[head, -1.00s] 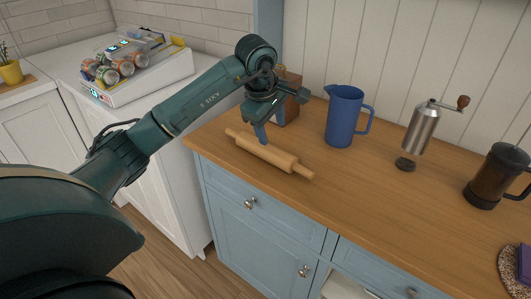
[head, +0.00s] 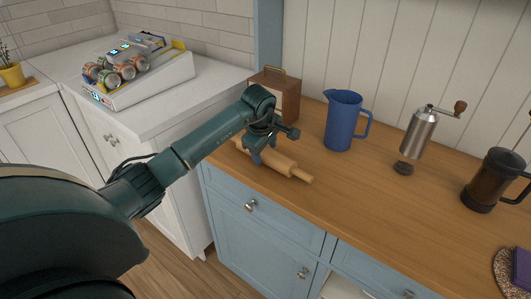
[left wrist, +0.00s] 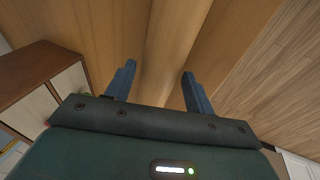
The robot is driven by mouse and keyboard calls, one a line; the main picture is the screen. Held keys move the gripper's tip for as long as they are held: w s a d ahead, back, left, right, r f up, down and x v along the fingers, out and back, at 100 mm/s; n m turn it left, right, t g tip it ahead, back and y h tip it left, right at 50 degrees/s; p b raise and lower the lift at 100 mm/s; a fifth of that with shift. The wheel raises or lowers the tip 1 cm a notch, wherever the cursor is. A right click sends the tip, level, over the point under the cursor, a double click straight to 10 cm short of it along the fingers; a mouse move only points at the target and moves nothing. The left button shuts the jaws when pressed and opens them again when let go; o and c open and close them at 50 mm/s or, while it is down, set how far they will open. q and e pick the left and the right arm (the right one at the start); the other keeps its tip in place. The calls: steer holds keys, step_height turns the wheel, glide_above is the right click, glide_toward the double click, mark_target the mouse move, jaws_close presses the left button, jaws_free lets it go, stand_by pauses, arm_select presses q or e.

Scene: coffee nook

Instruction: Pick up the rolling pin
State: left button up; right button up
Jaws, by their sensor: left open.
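The wooden rolling pin (head: 281,164) lies on the wooden counter near its front edge. My left gripper (head: 262,155) is over the pin's left-middle part and hides some of it. In the left wrist view the two blue fingers of the left gripper (left wrist: 158,85) are open and apart. The rolling pin (left wrist: 172,45) runs between them, pointing away from the camera. I cannot tell whether either finger touches it. My right gripper is not in view.
A wooden box with a handle (head: 285,92) stands behind the gripper. A blue pitcher (head: 342,122), a grinder (head: 416,135) and a French press (head: 490,180) stand farther right. A can rack (head: 140,78) sits on the white counter at left.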

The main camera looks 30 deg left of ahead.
arm_select(q)
steer(key=shift+w+f, duration=0.15)
steer(key=shift+f, duration=0.3)
steer(key=shift+a+r, duration=0.1)
steer(key=c, duration=1)
